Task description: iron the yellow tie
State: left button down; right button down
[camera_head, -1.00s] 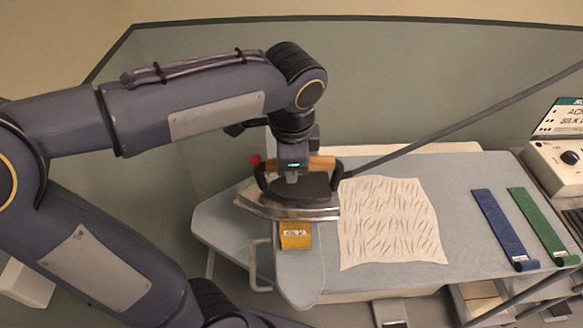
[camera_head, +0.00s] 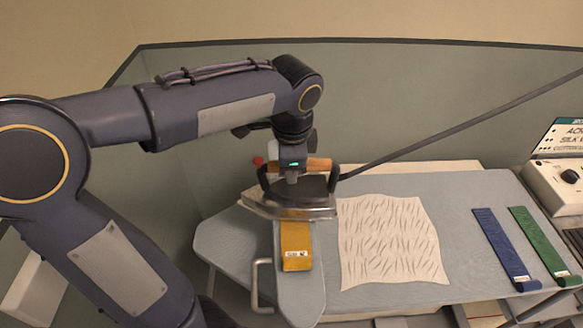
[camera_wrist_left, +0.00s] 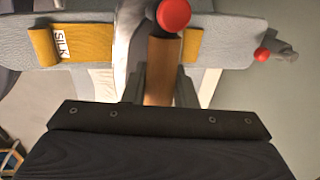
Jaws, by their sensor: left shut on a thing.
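My left gripper (camera_head: 292,172) is shut on the wooden handle of the iron (camera_head: 290,207). The iron sits over the yellow tie (camera_head: 295,243), which lies on the narrow arm of the ironing board and carries a white label at its near end. The iron hides the tie's far part in the head view. In the left wrist view the yellow tie (camera_wrist_left: 85,43) shows on both sides of the iron, with "SILK" on its label, and the handle (camera_wrist_left: 160,70) is between my fingers. I cannot tell whether the soleplate touches the tie. My right gripper is not in view.
A wrinkled white cloth (camera_head: 390,240) lies on the board (camera_head: 455,195) right of the iron. A blue tie (camera_head: 500,245) and a green tie (camera_head: 538,243) lie farther right. A grey cord (camera_head: 450,125) runs up right from the iron. A white control box (camera_head: 558,182) stands at the right.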

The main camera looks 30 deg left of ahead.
pick_arm(q)
jog(key=shift+w+a+p, duration=1.05)
jog(key=shift+w+a, duration=0.55)
jog(key=shift+w, duration=1.05)
jog(key=shift+s+d+r+b, duration=0.1)
jog(key=shift+s+d, duration=0.5)
jog(key=shift+s, duration=0.35)
jog(key=shift+s+d+f+b, duration=0.15)
jog(key=shift+s+d, duration=0.4)
jog(key=shift+s, duration=0.35)
jog(key=shift+s+d+r+b, duration=0.15)
jog(key=shift+s+d, duration=0.45)
jog(key=shift+s, duration=0.35)
jog(key=s+d, duration=0.3)
jog(key=s, duration=0.3)
jog(key=shift+s+d+f+b, duration=0.15)
jog(key=shift+d+f+b, duration=0.15)
jog(key=shift+d, duration=0.1)
